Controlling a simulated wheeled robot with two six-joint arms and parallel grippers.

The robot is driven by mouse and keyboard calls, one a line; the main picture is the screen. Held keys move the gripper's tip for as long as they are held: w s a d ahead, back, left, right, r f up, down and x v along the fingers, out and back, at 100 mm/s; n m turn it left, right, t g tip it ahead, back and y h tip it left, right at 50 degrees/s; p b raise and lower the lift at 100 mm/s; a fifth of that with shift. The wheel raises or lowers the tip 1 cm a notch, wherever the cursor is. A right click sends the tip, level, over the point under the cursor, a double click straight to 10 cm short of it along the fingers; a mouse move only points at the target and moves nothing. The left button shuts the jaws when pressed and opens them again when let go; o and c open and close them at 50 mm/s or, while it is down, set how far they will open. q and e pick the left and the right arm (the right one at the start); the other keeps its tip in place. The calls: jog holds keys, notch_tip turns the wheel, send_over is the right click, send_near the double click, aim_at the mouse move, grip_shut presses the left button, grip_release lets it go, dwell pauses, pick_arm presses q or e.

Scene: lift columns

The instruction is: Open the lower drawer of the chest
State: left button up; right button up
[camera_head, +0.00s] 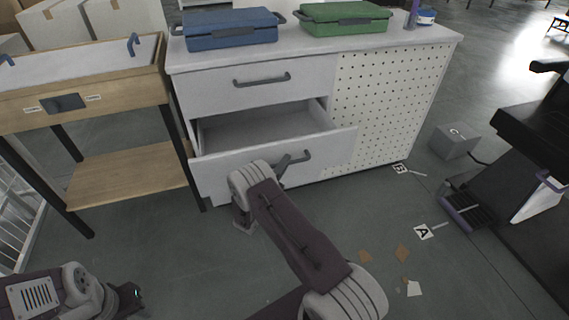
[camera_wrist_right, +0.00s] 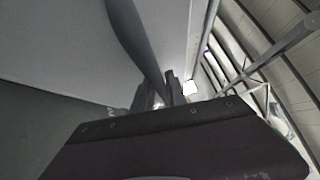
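The white chest (camera_head: 390,100) stands in the middle of the head view. Its upper drawer (camera_head: 215,90) is shut. Its lower drawer (camera_head: 225,165) is pulled out and its empty inside shows. My right gripper (camera_head: 283,172) is at the dark bar handle (camera_head: 300,158) on the lower drawer's front, partly hidden by my wrist. In the right wrist view the dark handle (camera_wrist_right: 135,35) runs down between the fingertips (camera_wrist_right: 158,92), which appear closed around it. My left gripper (camera_head: 132,298) is low at the left, away from the chest; its fingers are unclear.
A blue case (camera_head: 230,28) and a green case (camera_head: 345,17) lie on the chest top. A wooden table (camera_head: 130,80) stands close to the chest's left side. A grey box (camera_head: 455,140) and dark equipment (camera_head: 535,130) are at the right. Scraps lie on the floor in front.

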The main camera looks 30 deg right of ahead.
jog(key=shift+o, duration=1.1)
jog(key=shift+s+a, duration=0.15)
jog(key=shift+a, duration=0.15)
jog(key=p+v, duration=0.2)
jog(key=v, duration=0.6)
jog(key=shift+s+p, duration=0.15)
jog(key=shift+p, duration=0.25)
jog(key=shift+a+f, duration=0.1)
jog(key=shift+a, duration=0.05)
